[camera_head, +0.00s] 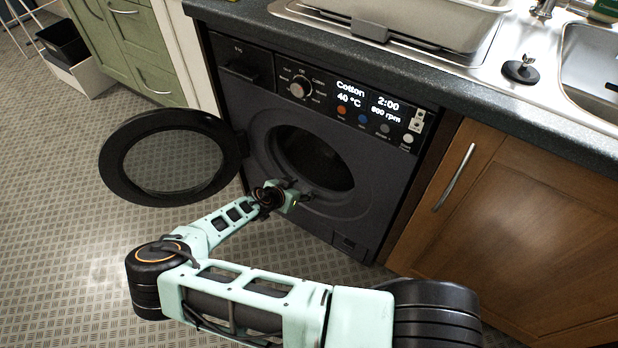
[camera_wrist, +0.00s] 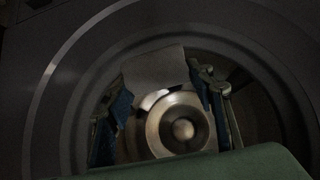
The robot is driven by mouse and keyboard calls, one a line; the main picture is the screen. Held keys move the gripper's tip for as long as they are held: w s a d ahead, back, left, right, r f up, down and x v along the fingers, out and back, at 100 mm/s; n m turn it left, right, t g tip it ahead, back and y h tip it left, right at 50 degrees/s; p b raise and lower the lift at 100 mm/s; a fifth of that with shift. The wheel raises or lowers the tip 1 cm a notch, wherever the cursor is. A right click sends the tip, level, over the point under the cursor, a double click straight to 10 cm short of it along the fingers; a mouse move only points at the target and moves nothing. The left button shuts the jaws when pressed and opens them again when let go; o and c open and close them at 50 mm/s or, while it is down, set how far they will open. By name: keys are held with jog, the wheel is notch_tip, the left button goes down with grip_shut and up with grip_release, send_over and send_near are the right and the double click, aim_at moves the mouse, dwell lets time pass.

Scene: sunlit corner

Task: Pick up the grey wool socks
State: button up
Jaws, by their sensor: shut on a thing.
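My gripper (camera_head: 303,192) is at the open round door hole of the dark washing machine (camera_head: 365,205). In the wrist view, the two blue-padded fingers of my gripper (camera_wrist: 165,98) stand well apart, one at each side, inside the opening. A dim, plain grey piece spans between them and looks like the grey wool socks (camera_wrist: 154,70); its knit cannot be made out. My gripper is shut on it. The shiny round centre of the drum (camera_wrist: 182,126) shows behind. In the head view, no socks can be seen.
The round glass door (camera_head: 118,176) stands swung open to the left. The worktop (camera_head: 460,92) with a steel sink (camera_head: 592,75) overhangs the machine. A wooden cupboard (camera_head: 510,230) stands close on the right. The patterned floor (camera_head: 60,240) at left is clear.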

jog(key=s+a+r+g+y, duration=0.1)
jog(key=s+a, duration=0.5)
jog(key=s, duration=0.3)
jog(key=s+a+r+g+p, duration=0.1)
jog(key=s+a, duration=0.6)
jog(key=s, duration=0.1)
jog(key=shift+s+y, duration=0.35)
jog(key=shift+y, duration=0.05)
